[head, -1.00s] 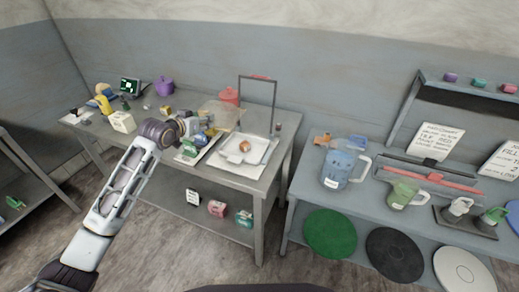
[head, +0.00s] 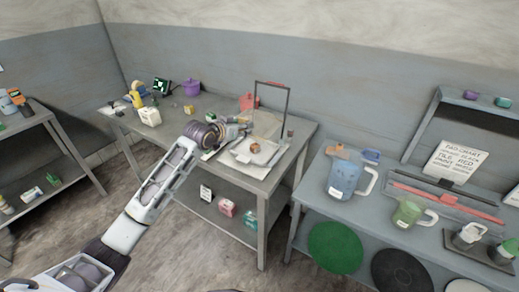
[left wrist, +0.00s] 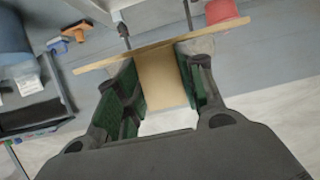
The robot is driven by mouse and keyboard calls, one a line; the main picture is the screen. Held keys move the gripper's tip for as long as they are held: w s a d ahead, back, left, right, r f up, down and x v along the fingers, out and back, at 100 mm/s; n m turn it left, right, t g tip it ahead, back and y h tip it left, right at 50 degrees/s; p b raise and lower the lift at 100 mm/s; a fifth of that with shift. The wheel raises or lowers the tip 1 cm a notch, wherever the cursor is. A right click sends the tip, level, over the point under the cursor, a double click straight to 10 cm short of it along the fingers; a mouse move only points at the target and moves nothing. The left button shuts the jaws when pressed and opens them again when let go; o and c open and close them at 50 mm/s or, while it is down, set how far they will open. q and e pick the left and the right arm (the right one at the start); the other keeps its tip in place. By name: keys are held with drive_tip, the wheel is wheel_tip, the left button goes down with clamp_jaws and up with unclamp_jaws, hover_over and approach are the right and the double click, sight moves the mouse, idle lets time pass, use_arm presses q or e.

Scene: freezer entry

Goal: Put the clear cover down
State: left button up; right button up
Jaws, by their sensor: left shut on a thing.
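The clear cover (head: 265,125) is a thin see-through panel with a pale tan tint. My left gripper (head: 240,127) is shut on it at its left side. In the left wrist view my fingers (left wrist: 160,80) close on a tan part of the cover (left wrist: 163,53), whose flat edge runs across above them. In the head view the cover appears behind the white tray (head: 243,160), near a dark upright frame (head: 288,103). I cannot tell whether it touches anything there. A small orange-brown item (head: 255,148) lies in the tray. My right gripper is not in view.
The metal table (head: 172,124) holds a red pot (head: 249,101), a purple pot (head: 192,87) and small items at the left. A second table at the right holds a blue pitcher (head: 343,178) and a green jug (head: 407,214). A shelf stands at the far left.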

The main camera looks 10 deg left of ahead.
use_arm(q)
drive_tip(key=shift+s+f, duration=0.1)
drive_tip(key=shift+f, duration=0.2)
idle(0.4)
drive_tip(key=shift+f, duration=3.1)
drive_tip(key=shift+f+p, duration=0.4)
drive_tip(key=shift+f, duration=1.5)
drive_tip(key=shift+f, duration=0.6)
drive_tip(key=o, duration=0.8)
drive_tip(key=shift+o, duration=0.2)
